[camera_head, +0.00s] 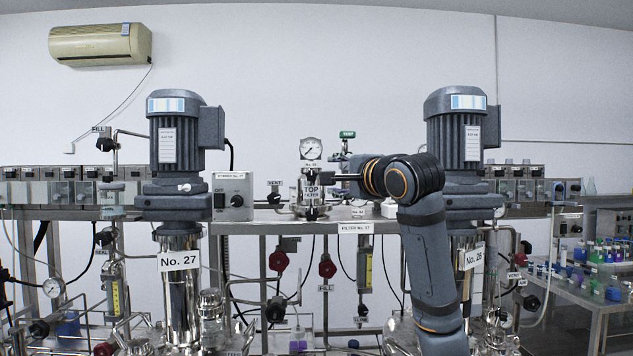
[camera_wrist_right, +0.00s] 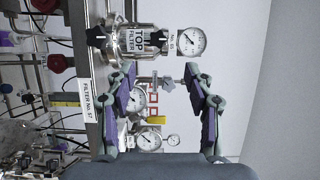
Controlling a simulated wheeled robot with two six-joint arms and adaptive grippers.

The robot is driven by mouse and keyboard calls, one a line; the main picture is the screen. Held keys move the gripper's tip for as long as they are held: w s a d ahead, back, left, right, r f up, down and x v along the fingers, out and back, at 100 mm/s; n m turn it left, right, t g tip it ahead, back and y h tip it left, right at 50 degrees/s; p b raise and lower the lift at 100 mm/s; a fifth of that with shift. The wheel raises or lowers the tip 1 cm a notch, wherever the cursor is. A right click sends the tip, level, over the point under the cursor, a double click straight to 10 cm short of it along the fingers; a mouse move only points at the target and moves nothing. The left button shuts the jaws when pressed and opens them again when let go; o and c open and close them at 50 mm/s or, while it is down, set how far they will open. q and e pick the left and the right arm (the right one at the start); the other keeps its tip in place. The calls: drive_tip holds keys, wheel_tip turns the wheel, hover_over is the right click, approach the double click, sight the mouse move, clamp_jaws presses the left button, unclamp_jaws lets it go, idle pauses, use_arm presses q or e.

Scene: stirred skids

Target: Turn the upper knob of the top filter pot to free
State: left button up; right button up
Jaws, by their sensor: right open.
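The top filter pot (camera_head: 311,191) is a small steel pot with a "TOP FILTER" label, standing on the bench rail between the two motors. It also shows sideways in the right wrist view (camera_wrist_right: 127,41). Its upper knob (camera_wrist_right: 157,38) is black, on the gauge side of the label; a second black knob (camera_wrist_right: 96,37) sits at the other end. I cannot read the upper knob's setting. My right gripper (camera_wrist_right: 160,76) is open, its fingers apart and nothing between them touching. In the head view it is just right of the pot. My left gripper is not in view.
A round gauge (camera_head: 311,149) stands above the pot. A control box (camera_head: 233,195) and a vent knob (camera_head: 274,195) are close on its left. Large motors No. 27 (camera_head: 178,135) and No. 26 (camera_head: 457,130) flank it. More gauges (camera_wrist_right: 148,140) and fittings lie beyond my fingers.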

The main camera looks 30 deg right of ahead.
sight(313, 176)
drive_tip(key=w+p, duration=0.2)
drive_tip(key=w, duration=0.1)
drive_tip(key=w+d+p, duration=0.1)
drive_tip(key=w+p, duration=0.1)
drive_tip(key=w, duration=0.2)
drive_tip(key=w+p, duration=0.3)
drive_tip(key=shift+w+d, duration=0.25)
drive_tip(key=shift+w+f, duration=0.15)
drive_tip(key=shift+w, duration=0.15)
drive_tip(key=shift+s, duration=0.1)
clamp_jaws()
